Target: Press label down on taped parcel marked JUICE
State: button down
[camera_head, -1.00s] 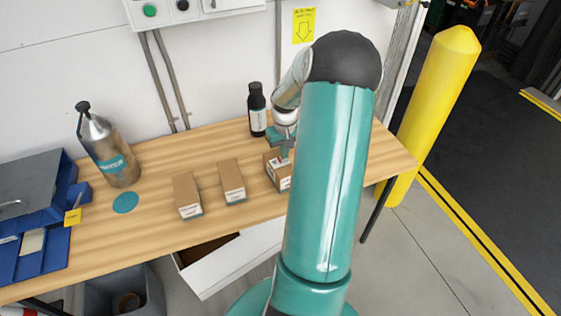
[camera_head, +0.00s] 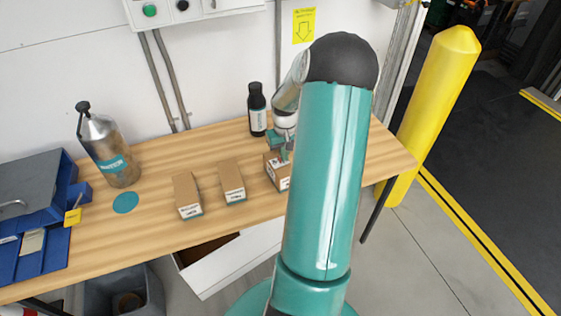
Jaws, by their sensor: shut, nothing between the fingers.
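Three small brown parcels with white labels on their front ends are in a row on the wooden bench (camera_head: 150,228): a left parcel (camera_head: 187,192), a middle parcel (camera_head: 232,177) and a right parcel (camera_head: 272,163). The print on the labels is too small to read, so I cannot tell which says JUICE. My gripper (camera_head: 285,155) is shut, at the top of the right parcel, touching it or just above. My own arm hides the right side of that parcel and part of the gripper.
A dark bottle (camera_head: 257,110) stands behind the right parcel. A metal flask (camera_head: 108,150) and a teal disc (camera_head: 125,203) are at the left, beside a blue case (camera_head: 40,250). A yellow bollard (camera_head: 440,100) stands beyond the bench's right end. An open drawer (camera_head: 230,262) juts out below.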

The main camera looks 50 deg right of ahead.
jog(key=shift+r, duration=3.55)
